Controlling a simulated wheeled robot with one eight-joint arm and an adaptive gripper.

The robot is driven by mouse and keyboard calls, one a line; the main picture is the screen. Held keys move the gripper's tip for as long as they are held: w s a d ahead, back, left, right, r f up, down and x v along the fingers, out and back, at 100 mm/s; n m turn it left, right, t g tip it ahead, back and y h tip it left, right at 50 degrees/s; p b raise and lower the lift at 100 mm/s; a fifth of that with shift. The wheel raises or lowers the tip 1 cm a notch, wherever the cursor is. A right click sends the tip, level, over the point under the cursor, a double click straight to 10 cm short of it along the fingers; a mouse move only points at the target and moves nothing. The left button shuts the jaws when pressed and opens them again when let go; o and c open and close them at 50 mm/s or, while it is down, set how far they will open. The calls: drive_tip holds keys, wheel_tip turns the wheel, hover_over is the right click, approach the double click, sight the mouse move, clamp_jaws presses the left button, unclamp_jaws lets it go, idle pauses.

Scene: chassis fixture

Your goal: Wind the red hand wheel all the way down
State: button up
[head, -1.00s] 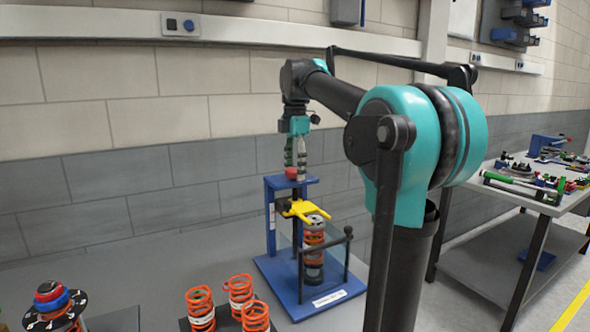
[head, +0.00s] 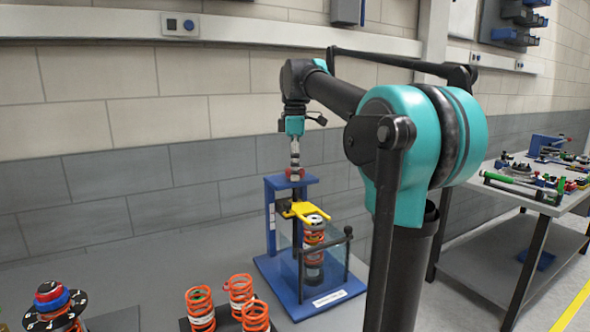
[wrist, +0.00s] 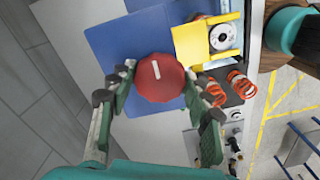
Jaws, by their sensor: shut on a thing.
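The red hand wheel (head: 290,173) sits on top of the blue press frame (head: 270,225). It shows in full from above in the wrist view (wrist: 154,86), with a white mark on its top. My gripper (wrist: 160,80) points down with a finger on each side of the wheel, shut on its rim. In the head view a finger hides part of the wheel. The yellow fork (head: 306,210) sticks out below the wheel, over an orange spring (head: 314,238) on a dark strut standing on the blue base.
A black bar with a knob (head: 348,232) and a clear guard stand at the press's front right. Several loose orange springs (head: 240,290) stand on the grey table at the front. A wheel-like fixture (head: 52,300) is at the front left. A second bench (head: 530,205) is at right.

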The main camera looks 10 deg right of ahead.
drive_tip(key=m, duration=1.2)
drive_tip(key=shift+m, duration=2.1)
drive_tip(key=shift+m, duration=1.1)
drive_tip(key=m, duration=0.6)
drive_tip(key=shift+m, duration=0.3)
drive_tip(key=m, duration=0.7)
drive_tip(key=shift+m, duration=0.7)
